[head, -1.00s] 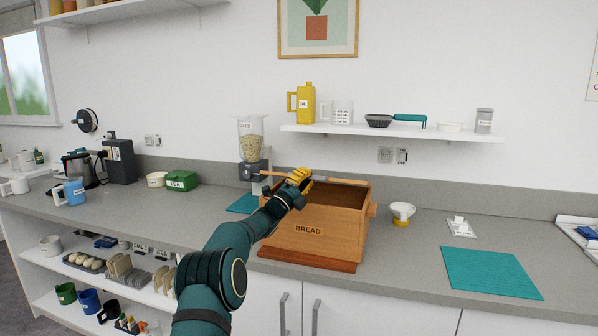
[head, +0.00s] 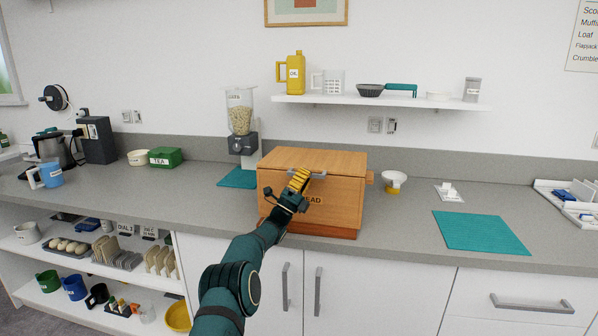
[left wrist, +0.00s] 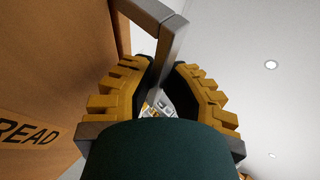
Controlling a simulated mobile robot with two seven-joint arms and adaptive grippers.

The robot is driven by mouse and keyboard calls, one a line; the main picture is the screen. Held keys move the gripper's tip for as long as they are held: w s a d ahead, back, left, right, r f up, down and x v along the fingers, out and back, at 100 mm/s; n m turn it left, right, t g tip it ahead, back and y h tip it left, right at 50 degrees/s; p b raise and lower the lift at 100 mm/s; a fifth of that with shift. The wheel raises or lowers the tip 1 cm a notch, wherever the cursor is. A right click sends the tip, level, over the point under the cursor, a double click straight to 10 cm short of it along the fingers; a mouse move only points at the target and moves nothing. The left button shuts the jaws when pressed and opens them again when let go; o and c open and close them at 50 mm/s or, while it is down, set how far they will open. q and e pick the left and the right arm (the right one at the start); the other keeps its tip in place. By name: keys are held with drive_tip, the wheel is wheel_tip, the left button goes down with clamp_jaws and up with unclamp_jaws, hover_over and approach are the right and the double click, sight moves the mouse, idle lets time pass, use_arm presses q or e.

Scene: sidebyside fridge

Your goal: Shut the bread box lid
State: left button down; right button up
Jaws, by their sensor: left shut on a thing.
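The wooden bread box (head: 335,215) stands on the grey counter, its BREAD label partly covered by my gripper. Its lid (head: 315,159) lies flat across the top, and I see no gap along its front edge. A grey bar handle (head: 318,174) sits at the lid's front edge. My left gripper (head: 301,177) is at the box front, its yellow fingers shut on the handle. In the left wrist view the handle (left wrist: 155,50) runs between the two fingers, with the box front (left wrist: 50,80) at left. My right gripper is not in view.
A grain dispenser (head: 240,115) stands behind the box at left, by a teal mat (head: 238,178). A wall shelf (head: 380,102) holds several items above. Another teal mat (head: 480,233) lies at right.

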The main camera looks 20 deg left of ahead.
use_arm(q)
drive_tip(key=shift+a+f, duration=0.1)
drive_tip(key=shift+f, duration=0.05)
drive_tip(key=c, duration=1.4)
unclamp_jaws()
drive_tip(key=shift+w, duration=0.15)
drive_tip(key=shift+o, duration=0.2)
drive_tip(key=v, duration=1.2)
